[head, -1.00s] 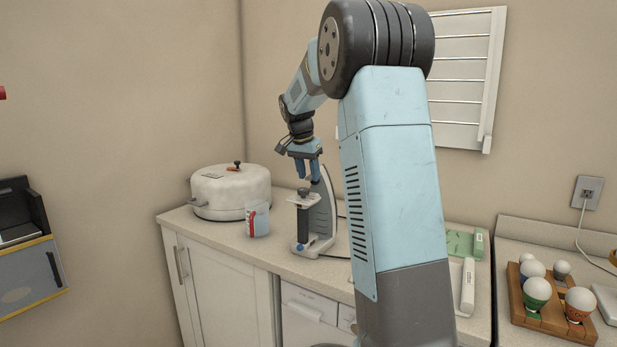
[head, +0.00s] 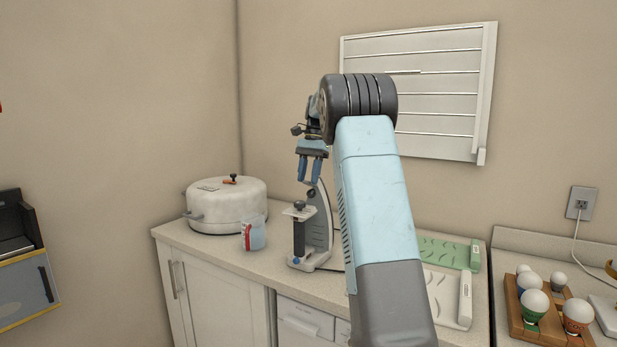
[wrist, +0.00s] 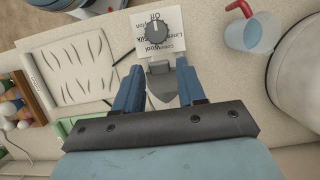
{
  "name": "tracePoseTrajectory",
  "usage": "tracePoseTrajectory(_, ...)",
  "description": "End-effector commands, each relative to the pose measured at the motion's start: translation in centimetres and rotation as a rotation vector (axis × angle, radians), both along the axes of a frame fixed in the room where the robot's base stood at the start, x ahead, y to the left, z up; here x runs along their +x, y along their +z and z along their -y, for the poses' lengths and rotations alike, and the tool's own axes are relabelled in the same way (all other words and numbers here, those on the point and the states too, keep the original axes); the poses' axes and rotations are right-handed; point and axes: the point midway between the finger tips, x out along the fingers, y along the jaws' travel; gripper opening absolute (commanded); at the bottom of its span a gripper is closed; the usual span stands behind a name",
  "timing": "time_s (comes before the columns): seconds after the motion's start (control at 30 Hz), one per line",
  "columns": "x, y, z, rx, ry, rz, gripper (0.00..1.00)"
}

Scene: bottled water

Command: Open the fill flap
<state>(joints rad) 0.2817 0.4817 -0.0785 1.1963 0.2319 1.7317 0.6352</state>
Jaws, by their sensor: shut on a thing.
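A grey and white iron (head: 322,228) stands upright on the counter, with a black handle and a small dark knob on top. In the wrist view its dial (wrist: 153,33) sits on a white plate lettered with fabric names. My gripper (head: 311,183) points down above the iron's upper end. In the wrist view my gripper (wrist: 161,88) has its blue fingers on either side of a grey pointed piece, which looks like the fill flap (wrist: 162,80). They are shut on it. The contact is partly hidden, and I cannot tell how far the flap stands open.
A blue-tinted measuring cup (head: 254,234) with a red handle and a large white pot (head: 227,207) stand left of the iron. A white panel (head: 440,296) and a green one (head: 452,252) lie right. A wooden rack (head: 520,318) holds bulbs. Bare counter lies between.

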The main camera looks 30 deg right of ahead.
Motion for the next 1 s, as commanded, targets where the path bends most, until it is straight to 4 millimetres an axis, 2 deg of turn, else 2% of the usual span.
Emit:
tracePoseTrajectory(0.43,0.0,0.0,0.1,0.008,0.000,-0.006,0.09)
tracePoseTrajectory(0.47,0.0,0.0,0.1,0.008,0.000,-0.006,0.41)
tracePoseTrajectory(0.57,0.0,0.0,0.1,0.008,0.000,-0.006,0.50)
tracePoseTrajectory(0.87,0.1,0.2,0.1,0.007,-0.001,-0.005,0.51)
tracePoseTrajectory(1.0,0.4,1.2,0.5,0.007,-0.001,-0.005,0.51)
